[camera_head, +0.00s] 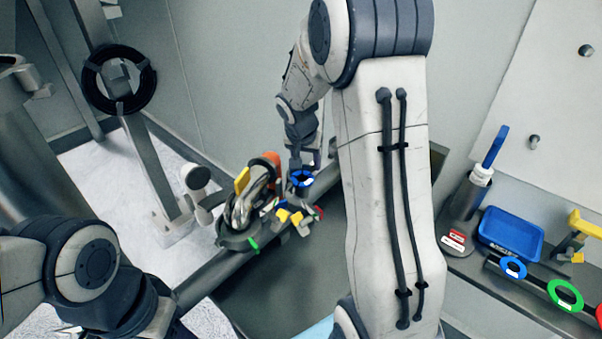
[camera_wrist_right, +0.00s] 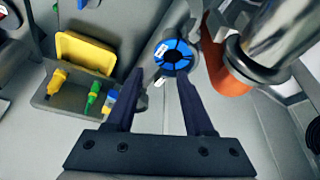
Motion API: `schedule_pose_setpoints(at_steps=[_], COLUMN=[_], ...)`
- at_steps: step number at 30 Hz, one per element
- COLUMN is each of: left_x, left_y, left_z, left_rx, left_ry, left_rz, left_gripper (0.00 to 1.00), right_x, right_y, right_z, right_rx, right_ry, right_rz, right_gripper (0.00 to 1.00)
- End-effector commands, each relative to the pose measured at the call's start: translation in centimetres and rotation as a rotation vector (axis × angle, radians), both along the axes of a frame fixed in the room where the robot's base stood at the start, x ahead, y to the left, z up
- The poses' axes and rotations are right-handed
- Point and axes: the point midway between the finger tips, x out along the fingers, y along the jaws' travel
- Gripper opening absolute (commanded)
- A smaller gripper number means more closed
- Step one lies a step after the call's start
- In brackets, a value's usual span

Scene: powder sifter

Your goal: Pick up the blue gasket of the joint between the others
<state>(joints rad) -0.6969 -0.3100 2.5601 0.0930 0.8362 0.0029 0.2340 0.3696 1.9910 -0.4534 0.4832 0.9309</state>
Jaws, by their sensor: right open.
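A blue gasket (camera_head: 301,178), a ring with a dark centre, sits by the cluster of pipe parts in the middle of the head view. It also shows in the right wrist view (camera_wrist_right: 174,56), with small white tags on its edge. My right gripper (camera_head: 303,163) is open just above it. In the wrist view the two fingertips (camera_wrist_right: 162,78) point toward the ring, which lies just beyond them, nothing held between them. A second blue ring (camera_head: 513,267) sits at the right beside a green ring (camera_head: 565,295). My left arm enters at lower left; its fingers are not visible.
An orange part (camera_wrist_right: 228,65) and a metal pipe (camera_wrist_right: 275,40) stand close to the right of the ring. A grey tray (camera_wrist_right: 85,95) with a yellow container and small coloured parts lies left. A blue tray (camera_head: 510,233) is on the right shelf.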

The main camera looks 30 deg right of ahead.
Motion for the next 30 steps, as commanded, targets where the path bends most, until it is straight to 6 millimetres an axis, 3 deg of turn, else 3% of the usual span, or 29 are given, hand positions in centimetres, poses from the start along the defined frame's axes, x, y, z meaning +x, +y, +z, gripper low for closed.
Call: schedule_pose_setpoints(at_steps=[3,11,16,21,29,30], left_x=[0.0,0.0,0.0,0.0,0.0,0.0], left_y=[0.0,0.0,0.0,0.0,0.0,0.0], left_z=[0.4,1.0,2.3,2.2,2.2,2.2], left_rx=[0.000,0.000,0.000,0.000,0.000,0.000], left_ry=[0.000,0.000,0.000,0.000,0.000,0.000], left_rz=[0.000,0.000,-0.003,-0.003,-0.003,-0.003], left_gripper=[0.50,0.50,0.50,0.50,0.50,0.50], right_x=[0.4,1.0,1.7,2.3,2.4,2.4], right_y=[-0.5,-1.1,-1.9,-2.5,-2.5,-2.5], right_z=[-1.8,-3.5,-5.4,-7.4,-7.7,-7.7], right_rx=[0.001,0.001,0.002,0.002,0.002,0.001], right_ry=[0.006,0.004,0.008,0.004,0.001,0.002], right_rz=[0.002,0.002,0.005,0.004,0.004,0.004], right_gripper=[0.53,0.53,0.53,0.53,0.53,0.45])
